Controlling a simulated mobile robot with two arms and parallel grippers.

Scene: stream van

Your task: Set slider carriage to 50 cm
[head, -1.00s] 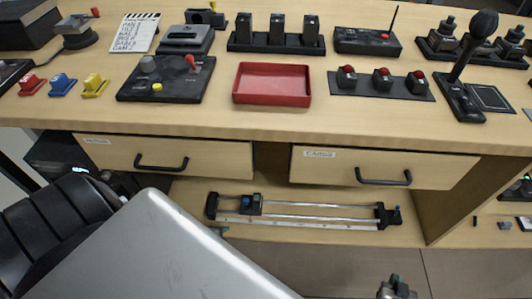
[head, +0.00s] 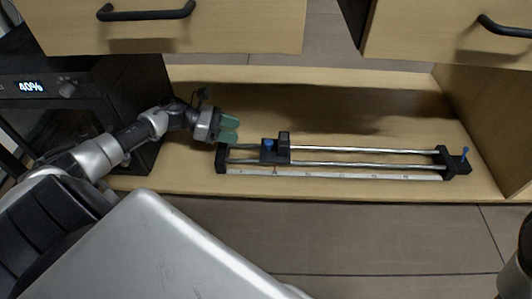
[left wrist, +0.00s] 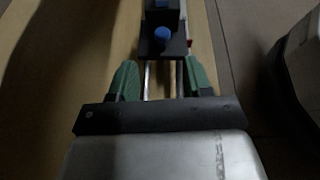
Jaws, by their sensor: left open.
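The slider lies on the low shelf, with two metal rails (head: 370,150), black end blocks and a pale ruled scale (head: 335,175) along its front. Its black carriage (head: 282,150) with a blue knob (head: 268,144) sits toward the left end of the rails. The scale's figures are too small to read. My left gripper (head: 229,128) is open, with green fingertips, above the left end block (head: 221,158). In the left wrist view, the open fingers (left wrist: 164,82) are over the rails, apart from the carriage (left wrist: 163,46) ahead. My right gripper is not visible.
Two drawers with black handles (head: 146,14) overhang the shelf. The shelf's right wall (head: 480,115) closes that side. The shelf behind the rails is clear.

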